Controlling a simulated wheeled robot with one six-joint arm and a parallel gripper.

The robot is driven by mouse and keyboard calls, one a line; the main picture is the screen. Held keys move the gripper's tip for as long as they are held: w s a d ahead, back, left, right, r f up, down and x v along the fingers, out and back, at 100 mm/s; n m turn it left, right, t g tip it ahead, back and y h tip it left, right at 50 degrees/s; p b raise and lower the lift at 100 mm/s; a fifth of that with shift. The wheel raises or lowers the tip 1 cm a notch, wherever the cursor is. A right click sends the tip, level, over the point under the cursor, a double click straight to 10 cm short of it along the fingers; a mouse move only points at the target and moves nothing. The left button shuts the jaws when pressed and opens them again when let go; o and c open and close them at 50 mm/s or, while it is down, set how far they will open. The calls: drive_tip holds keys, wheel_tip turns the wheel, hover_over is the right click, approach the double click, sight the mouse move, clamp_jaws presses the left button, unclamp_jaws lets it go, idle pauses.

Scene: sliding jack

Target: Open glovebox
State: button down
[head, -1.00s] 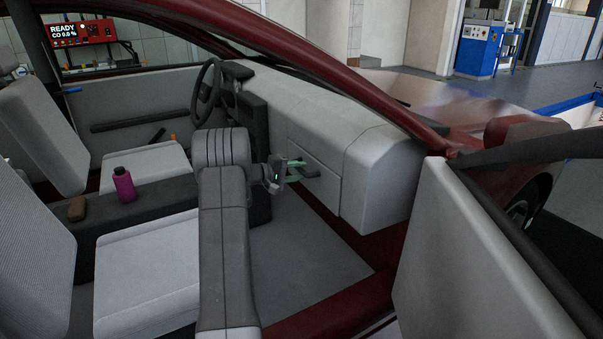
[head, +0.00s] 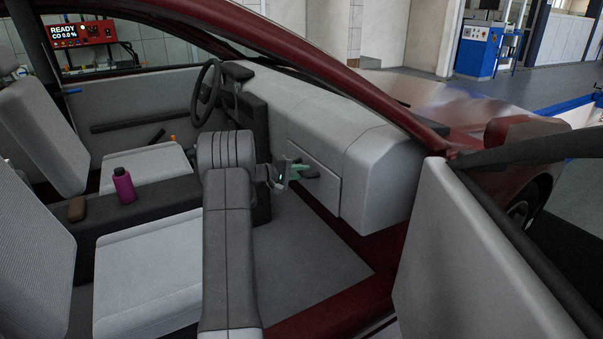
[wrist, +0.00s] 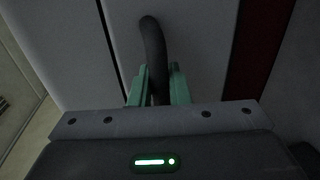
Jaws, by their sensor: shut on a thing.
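The glovebox (head: 325,185) is a pale grey panel in the dashboard, in the middle of the head view. A dark line runs along its upper edge; I cannot tell whether it stands slightly open. Its dark curved handle (head: 312,173) sticks out from the front and also shows in the wrist view (wrist: 153,45). My gripper (head: 298,172) is at the handle. In the wrist view, its green fingers (wrist: 158,85) are on both sides of the handle, shut on it. The handle's lower end is hidden by the gripper body.
The open car door (head: 470,260) stands to the right of my arm. The light passenger seat (head: 145,270) is on the left. A magenta bottle (head: 124,185) and a brown item (head: 77,209) rest on the dark console. Floor in front of the glovebox is clear.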

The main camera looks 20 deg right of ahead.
drive_tip(key=f+b+v, duration=0.2)
drive_tip(key=b+v, duration=0.1)
drive_tip(key=v, duration=0.8)
drive_tip(key=a+f+b+v, duration=0.1)
drive_tip(key=f+b+v, duration=0.1)
drive_tip(key=v, duration=0.9)
drive_tip(key=shift+a+f+b, duration=0.3)
drive_tip(key=shift+f+b, duration=0.1)
drive_tip(key=shift+b, duration=0.25)
drive_tip(key=shift+s, duration=0.15)
drive_tip(key=c, duration=1.4)
unclamp_jaws()
drive_tip(key=shift+c, duration=0.2)
drive_tip(key=shift+a, duration=0.1)
drive_tip(key=p+v, duration=0.2)
drive_tip(key=v, duration=1.1)
drive_tip(key=shift+a+p, duration=0.3)
drive_tip(key=shift+d, duration=0.1)
